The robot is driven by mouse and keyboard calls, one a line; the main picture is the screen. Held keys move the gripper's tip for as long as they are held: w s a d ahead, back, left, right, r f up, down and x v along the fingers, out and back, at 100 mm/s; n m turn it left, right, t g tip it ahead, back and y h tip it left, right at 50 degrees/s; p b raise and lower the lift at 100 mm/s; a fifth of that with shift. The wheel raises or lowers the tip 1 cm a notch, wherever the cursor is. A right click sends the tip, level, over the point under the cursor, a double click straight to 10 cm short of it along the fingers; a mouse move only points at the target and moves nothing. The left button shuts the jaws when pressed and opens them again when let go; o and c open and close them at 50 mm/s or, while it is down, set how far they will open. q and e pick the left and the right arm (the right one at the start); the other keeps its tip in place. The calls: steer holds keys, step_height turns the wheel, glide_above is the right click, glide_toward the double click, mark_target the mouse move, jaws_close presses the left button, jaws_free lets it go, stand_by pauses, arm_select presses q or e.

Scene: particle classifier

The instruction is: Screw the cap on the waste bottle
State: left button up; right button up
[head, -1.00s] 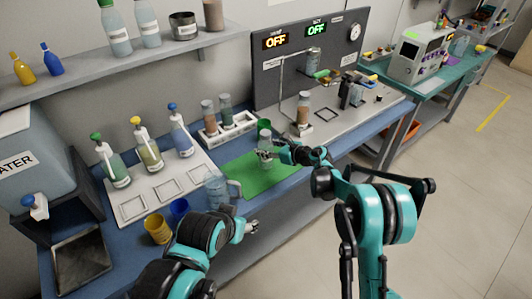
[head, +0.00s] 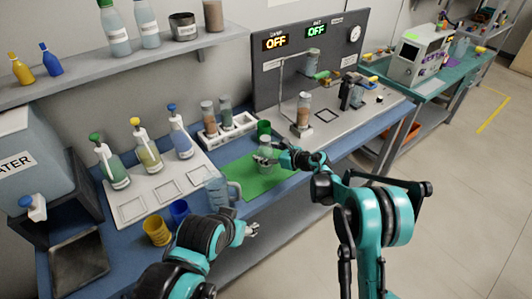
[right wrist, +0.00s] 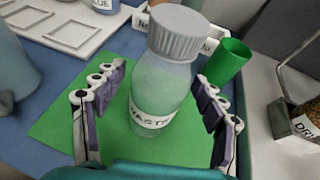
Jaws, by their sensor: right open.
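The waste bottle (right wrist: 158,95) is clear with pale green contents and a white label, and stands upright on the green mat (right wrist: 70,125). A grey ribbed cap (right wrist: 182,35) sits on its mouth; I cannot tell how tightly. In the head view the bottle (head: 265,147) is small on the mat. My right gripper (right wrist: 160,105) is open, its fingers on either side of the bottle body, with visible gaps on both sides. My left gripper (head: 251,231) is low in front of the bench edge, too small to tell its opening.
A green cup (right wrist: 228,62) stands just behind the bottle to the right. A clear jug (head: 218,190) and blue and yellow cups (head: 158,231) stand to the left. A white bottle rack (head: 229,128) is behind. The mat's front part is clear.

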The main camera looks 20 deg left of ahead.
steer(key=p+v, duration=0.2)
steer(key=v, duration=1)
steer(key=shift+p, duration=0.3)
